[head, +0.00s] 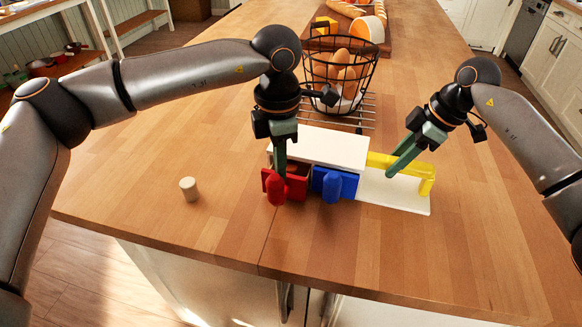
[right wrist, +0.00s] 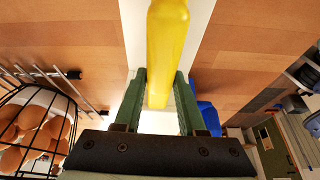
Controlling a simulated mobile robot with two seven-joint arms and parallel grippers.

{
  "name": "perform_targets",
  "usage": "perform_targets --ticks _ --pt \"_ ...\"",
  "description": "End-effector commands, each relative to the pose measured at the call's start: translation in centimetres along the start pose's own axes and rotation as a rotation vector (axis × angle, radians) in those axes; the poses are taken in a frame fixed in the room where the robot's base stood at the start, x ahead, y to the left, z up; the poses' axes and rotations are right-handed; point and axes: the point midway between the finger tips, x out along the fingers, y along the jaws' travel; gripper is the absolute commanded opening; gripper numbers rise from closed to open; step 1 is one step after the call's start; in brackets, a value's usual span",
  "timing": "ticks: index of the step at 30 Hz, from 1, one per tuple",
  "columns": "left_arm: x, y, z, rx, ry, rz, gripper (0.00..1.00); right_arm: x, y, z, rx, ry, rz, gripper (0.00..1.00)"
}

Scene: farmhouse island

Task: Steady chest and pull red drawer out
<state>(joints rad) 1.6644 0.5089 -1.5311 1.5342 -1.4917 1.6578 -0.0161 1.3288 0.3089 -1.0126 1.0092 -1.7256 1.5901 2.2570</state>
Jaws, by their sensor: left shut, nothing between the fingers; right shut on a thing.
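A small chest with a white top (head: 325,147) stands on the wooden island. Its red drawer (head: 296,187) is at the left, pulled partly out, with a rounded red knob on its front. My left gripper (head: 280,172) points down, shut and empty, at the red drawer just behind its front; whether it touches is unclear. The blue drawer (head: 335,184) is beside the red one. A yellow bar (head: 408,165) runs along the white base (head: 396,193) at the right. My right gripper (head: 391,174) is shut on the yellow bar, which also shows between its fingers in the right wrist view (right wrist: 165,50).
A wire basket of eggs (head: 340,75) is behind the chest on a metal rack. A board with bread and cheese (head: 378,42) lies farther back. The counter in front of the drawers is clear up to its edge.

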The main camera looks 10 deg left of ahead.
Motion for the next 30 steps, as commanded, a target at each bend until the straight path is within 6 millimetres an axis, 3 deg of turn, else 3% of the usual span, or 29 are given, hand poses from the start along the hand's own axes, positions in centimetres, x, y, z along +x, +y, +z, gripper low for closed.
perform_targets --ticks 30 --pt "0.1 -2.2 -1.6 0.003 0.004 -0.002 0.0 0.5 0.0 0.6 0.009 -0.011 -0.005 0.0"
